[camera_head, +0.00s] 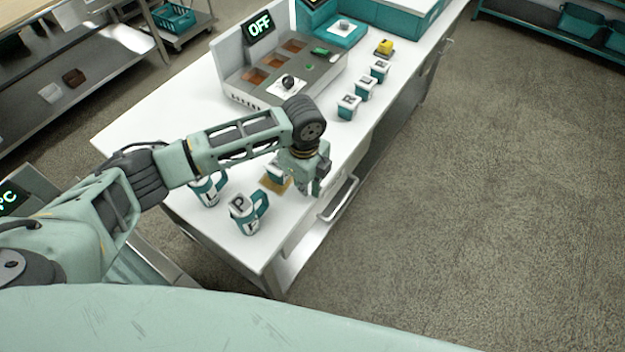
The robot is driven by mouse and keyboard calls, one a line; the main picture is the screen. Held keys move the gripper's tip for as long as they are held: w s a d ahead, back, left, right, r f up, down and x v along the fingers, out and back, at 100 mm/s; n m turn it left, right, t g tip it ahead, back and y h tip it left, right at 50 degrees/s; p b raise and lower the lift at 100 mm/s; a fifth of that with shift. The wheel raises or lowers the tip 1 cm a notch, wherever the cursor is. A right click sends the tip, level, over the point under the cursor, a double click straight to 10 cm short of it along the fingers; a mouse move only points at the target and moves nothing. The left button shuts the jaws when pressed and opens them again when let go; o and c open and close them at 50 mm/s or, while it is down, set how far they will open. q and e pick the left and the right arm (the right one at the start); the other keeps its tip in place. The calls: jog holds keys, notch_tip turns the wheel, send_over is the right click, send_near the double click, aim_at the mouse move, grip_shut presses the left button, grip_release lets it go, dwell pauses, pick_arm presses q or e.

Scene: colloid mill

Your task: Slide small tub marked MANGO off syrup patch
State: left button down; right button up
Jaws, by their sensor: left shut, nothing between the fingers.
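A small teal tub (276,174) with a pale top stands near the front part of the white counter, partly hidden by my left gripper. I cannot read its label. A brown-orange syrup patch (267,184) shows at its base, so the tub appears to stand at least partly on it. My left gripper (314,190) is shut and empty, pointing down just right of the tub, near the counter's right edge. I cannot tell whether it touches the tub. My right gripper is not in view.
Two teal-and-white jugs, one marked P (248,214) and one partly behind my arm (208,190), stand left of the tub. Several small lidded tubs (348,107) line the counter farther back. A machine with an OFF display (258,26) stands behind. A drawer handle (338,198) juts out at right.

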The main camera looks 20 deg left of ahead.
aim_at(255, 164)
pick_arm(q)
jog(key=shift+w+a, duration=0.25)
jog(key=shift+a, duration=0.65)
jog(key=shift+w+a, duration=0.1)
jog(key=shift+a, duration=0.25)
jog(key=w+a, duration=0.1)
jog(key=a, duration=0.3)
jog(key=w+a, duration=0.2)
jog(key=a, duration=0.3)
jog(key=w+a, duration=0.2)
jog(key=a, duration=0.2)
jog(key=shift+a, duration=0.4)
jog(key=shift+d+p, duration=0.15)
jog(key=shift+p, duration=0.25)
